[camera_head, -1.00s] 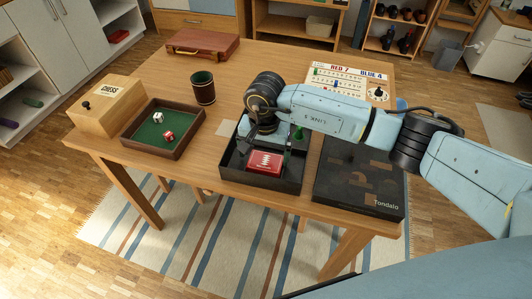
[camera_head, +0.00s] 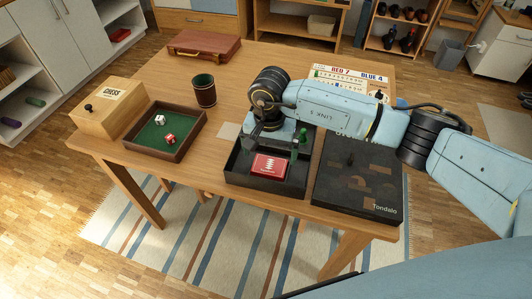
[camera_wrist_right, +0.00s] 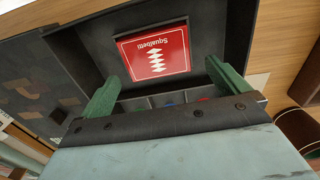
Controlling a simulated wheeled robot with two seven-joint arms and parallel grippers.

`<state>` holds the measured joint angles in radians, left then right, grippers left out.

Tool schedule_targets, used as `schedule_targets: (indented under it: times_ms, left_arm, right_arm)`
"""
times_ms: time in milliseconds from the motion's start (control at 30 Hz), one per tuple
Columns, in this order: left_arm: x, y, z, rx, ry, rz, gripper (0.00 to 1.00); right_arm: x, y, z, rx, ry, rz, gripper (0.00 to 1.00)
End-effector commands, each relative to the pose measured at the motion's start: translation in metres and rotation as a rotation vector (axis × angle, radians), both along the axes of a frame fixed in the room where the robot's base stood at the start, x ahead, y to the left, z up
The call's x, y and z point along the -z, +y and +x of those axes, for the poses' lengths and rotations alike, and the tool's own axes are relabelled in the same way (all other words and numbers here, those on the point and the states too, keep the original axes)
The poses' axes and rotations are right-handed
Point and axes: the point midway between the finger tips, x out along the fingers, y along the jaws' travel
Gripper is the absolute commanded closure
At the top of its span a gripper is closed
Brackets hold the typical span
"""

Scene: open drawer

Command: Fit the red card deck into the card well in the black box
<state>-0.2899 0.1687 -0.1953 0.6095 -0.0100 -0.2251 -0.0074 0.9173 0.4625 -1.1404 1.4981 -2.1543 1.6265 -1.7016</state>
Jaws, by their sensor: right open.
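The red card deck (camera_head: 269,167), with white print, lies face up in the front part of the open black box (camera_head: 233,178). In the right wrist view the deck (camera_wrist_right: 153,50) lies inside the box (camera_wrist_right: 85,45), with a dark recess edge along its far side. I cannot tell whether it sits fully down in the card well. My right gripper (camera_head: 276,146) is open and empty above the box, behind the deck in the head view. Its green fingers (camera_wrist_right: 162,75) are apart from the deck in the wrist view. The arm hides the back of the box. My left gripper is out of view.
A dark game box lid (camera_head: 358,182) lies right of the black box. A dice tray (camera_head: 189,143), a cup (camera_head: 204,91) and a wooden chess box (camera_head: 105,108) stand to the left. A scoreboard (camera_head: 345,79) lies behind the arm. The table's middle back is clear.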

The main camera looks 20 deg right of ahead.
Motion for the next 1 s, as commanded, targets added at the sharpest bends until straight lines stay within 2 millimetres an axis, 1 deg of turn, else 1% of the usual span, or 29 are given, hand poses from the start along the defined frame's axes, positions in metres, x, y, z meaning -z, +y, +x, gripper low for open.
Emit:
schedule_targets:
  times_ms: [33, 200, 300, 400, 567, 1000]
  left_arm:
    - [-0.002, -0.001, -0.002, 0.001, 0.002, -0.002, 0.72]
    - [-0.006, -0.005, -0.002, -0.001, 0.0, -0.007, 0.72]
    - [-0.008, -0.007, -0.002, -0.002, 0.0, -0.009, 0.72]
    - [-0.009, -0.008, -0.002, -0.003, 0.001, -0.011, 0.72]
    - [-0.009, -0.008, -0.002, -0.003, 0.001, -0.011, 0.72]
    - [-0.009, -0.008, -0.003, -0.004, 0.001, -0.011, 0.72]
  right_arm:
    - [-0.017, 0.001, 0.002, -0.001, -0.007, 0.002, 0.0]
    - [-0.056, 0.003, 0.002, -0.003, -0.007, 0.006, 0.0]
    - [-0.073, 0.003, 0.001, -0.003, -0.007, 0.005, 0.0]
    - [-0.084, 0.003, 0.001, -0.002, -0.006, 0.008, 0.0]
    - [-0.093, 0.004, 0.001, -0.003, -0.005, 0.008, 0.0]
    - [-0.093, 0.004, 0.001, -0.003, -0.005, 0.01, 0.0]
